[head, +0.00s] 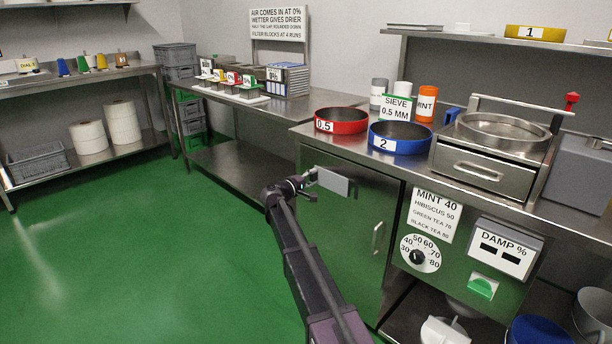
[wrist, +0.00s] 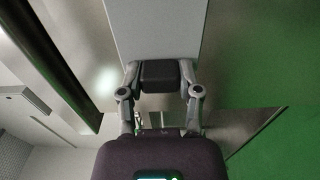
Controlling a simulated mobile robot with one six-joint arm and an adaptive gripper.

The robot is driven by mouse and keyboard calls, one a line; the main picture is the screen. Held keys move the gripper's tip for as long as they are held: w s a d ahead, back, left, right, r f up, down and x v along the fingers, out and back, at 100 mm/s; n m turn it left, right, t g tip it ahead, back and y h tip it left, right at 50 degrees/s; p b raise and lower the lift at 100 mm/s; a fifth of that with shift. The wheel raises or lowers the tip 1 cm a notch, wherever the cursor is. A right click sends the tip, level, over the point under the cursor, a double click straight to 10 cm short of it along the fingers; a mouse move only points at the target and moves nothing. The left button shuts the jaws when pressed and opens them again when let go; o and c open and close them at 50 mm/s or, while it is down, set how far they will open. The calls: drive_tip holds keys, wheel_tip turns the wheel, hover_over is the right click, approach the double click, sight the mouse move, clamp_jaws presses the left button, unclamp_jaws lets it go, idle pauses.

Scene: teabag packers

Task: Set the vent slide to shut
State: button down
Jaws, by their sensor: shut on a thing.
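The vent slide appears to be the light grey plate (head: 333,182) on the upper part of the cabinet front. It also shows in the wrist view as a pale flat panel (wrist: 155,28). My gripper (head: 309,178) is at the left side of this plate. In the wrist view my gripper (wrist: 160,76) is shut on the slide at a dark block by the panel's near edge. The fingers and block hide exactly where they touch. No open or shut marking on the slide is readable.
The metal cabinet (head: 345,225) has a vertical door handle (head: 377,238) to the right. Above it, the counter holds a red sieve (head: 341,121) and a blue sieve (head: 399,137). A dial (head: 420,254) and a damp display (head: 501,251) are farther right. The green floor (head: 150,250) is clear to the left.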

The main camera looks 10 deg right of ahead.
sight(325, 179)
drive_tip(key=s+d, duration=0.3)
drive_tip(key=shift+s, duration=0.2)
drive_tip(key=shift+c, duration=1.4)
unclamp_jaws()
drive_tip(key=shift+d, duration=0.1)
drive_tip(key=shift+s+a, duration=0.1)
drive_tip(key=shift+a, duration=0.25)
drive_tip(key=shift+s+a, duration=0.15)
drive_tip(key=shift+a, duration=0.05)
drive_tip(key=v, duration=1.1)
